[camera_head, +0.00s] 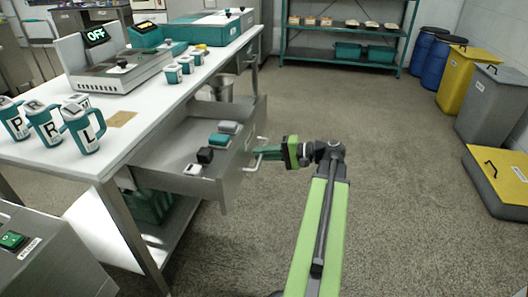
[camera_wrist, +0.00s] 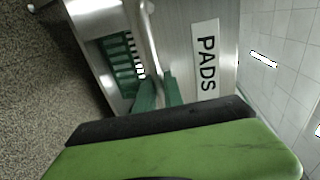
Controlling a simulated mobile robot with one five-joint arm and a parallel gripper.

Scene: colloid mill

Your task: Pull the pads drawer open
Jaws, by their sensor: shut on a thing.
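The pads drawer (camera_head: 236,163) sticks out from under the white workbench, open, with its inside in view. Its front carries a white PADS label (camera_wrist: 206,58) in the wrist view. A metal bar handle (camera_head: 251,164) is on the drawer front, and it also shows in the wrist view (camera_wrist: 151,38). My gripper (camera_head: 262,153) is at the handle, its green fingers (camera_wrist: 158,92) shut on the bar. Several small blocks lie in the drawer, among them a black one (camera_head: 205,155) and a teal one (camera_head: 220,140).
A green crate (camera_head: 150,203) sits on the lower shelf. Bins (camera_head: 492,105) line the right wall. The floor (camera_head: 380,130) right of the drawer is clear.

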